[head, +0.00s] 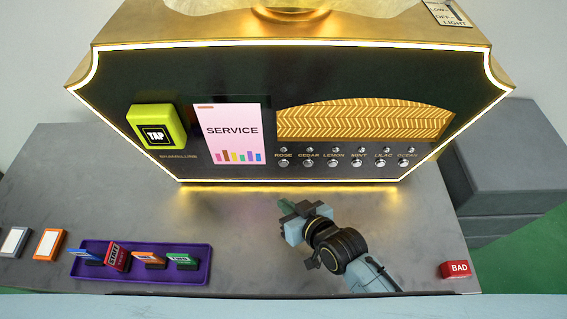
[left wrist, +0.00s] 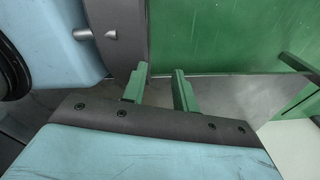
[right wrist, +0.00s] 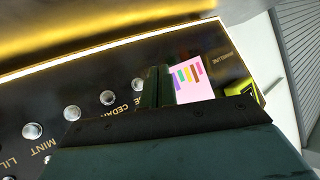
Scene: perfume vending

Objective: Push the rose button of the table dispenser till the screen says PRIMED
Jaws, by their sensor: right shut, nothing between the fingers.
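The table dispenser (head: 230,90) is a dark panel with a glowing gold edge. Its pink screen (head: 232,130) reads SERVICE above small coloured bars; it also shows in the right wrist view (right wrist: 190,80). The round silver rose button (head: 284,163) is leftmost in the button row, under the label ROSE. My right gripper (head: 284,205) is shut and empty, in front of the panel near the rose end. My left gripper (left wrist: 158,88) shows only in the left wrist view, fingers apart and empty.
The cedar button (right wrist: 108,97) is close beside the right fingers. A yellow-green TAP reader (head: 156,130) is left of the screen. A purple tray (head: 205,265) with several cards lies at front left. A red BAD block (head: 455,269) is at front right.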

